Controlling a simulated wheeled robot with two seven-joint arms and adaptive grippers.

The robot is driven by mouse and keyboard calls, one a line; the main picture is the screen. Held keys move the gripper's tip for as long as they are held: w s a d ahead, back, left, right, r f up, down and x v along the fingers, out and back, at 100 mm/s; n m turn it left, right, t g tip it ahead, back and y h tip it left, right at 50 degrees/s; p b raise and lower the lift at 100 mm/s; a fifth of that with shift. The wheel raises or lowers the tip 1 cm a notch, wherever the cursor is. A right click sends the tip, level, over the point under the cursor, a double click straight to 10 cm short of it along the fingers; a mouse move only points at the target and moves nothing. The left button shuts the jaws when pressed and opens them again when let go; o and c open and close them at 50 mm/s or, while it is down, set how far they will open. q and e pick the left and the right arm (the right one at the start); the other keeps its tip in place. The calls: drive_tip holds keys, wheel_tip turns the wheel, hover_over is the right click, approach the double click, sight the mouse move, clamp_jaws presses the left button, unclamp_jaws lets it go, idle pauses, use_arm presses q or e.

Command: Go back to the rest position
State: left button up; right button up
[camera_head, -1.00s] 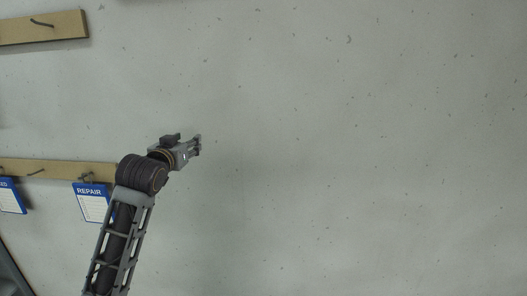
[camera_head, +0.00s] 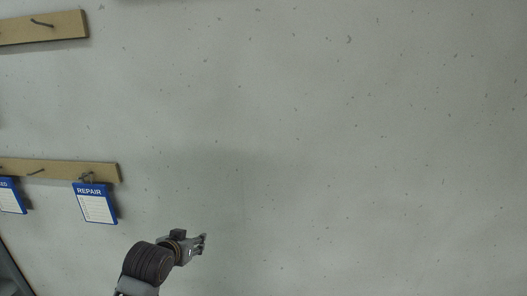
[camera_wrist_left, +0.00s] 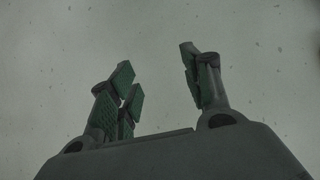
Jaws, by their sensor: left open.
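My left gripper (camera_head: 204,243) is at the lower left of the head view, below and to the right of the REPAIR tag. It is in front of the plain grey wall and touches nothing that I can see. In the left wrist view the two green-padded fingers of this gripper (camera_wrist_left: 160,85) stand apart with nothing between them. Only a grey speckled surface shows behind them. My right gripper is in neither view.
A wooden rail (camera_head: 60,169) at the left holds a blue and white REPAIR tag (camera_head: 95,204) on a hook and a second tag (camera_head: 11,196) beside it. Another wooden rail (camera_head: 45,29) is at the upper left. The grey wall (camera_head: 380,150) is bare across the middle and right.

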use_arm(q)
drive_tip(key=s+f+g, duration=0.4)
drive_tip(key=s+f, duration=0.6)
drive_tip(key=s, duration=0.4)
drive_tip(key=s+f+g, duration=0.4)
drive_tip(key=s+f, duration=0.6)
drive_tip(key=s, duration=0.3)
wheel_tip(320, 180, down, 32)
drive_tip(key=s+g, duration=0.1)
drive_tip(key=s, duration=0.1)
drive_tip(key=s+a+f, duration=0.2)
drive_tip(key=s+f, duration=0.9)
drive_tip(key=s+a+f+g, duration=0.1)
drive_tip(key=s+a+f, duration=0.1)
drive_tip(key=s+f, duration=0.9)
drive_tip(key=shift+s+a+m+y+b, duration=0.15)
drive_tip(key=shift+s+m+y+b, duration=0.15)
drive_tip(key=shift+s+m+b, duration=0.15)
drive_tip(key=shift+w, duration=0.15)
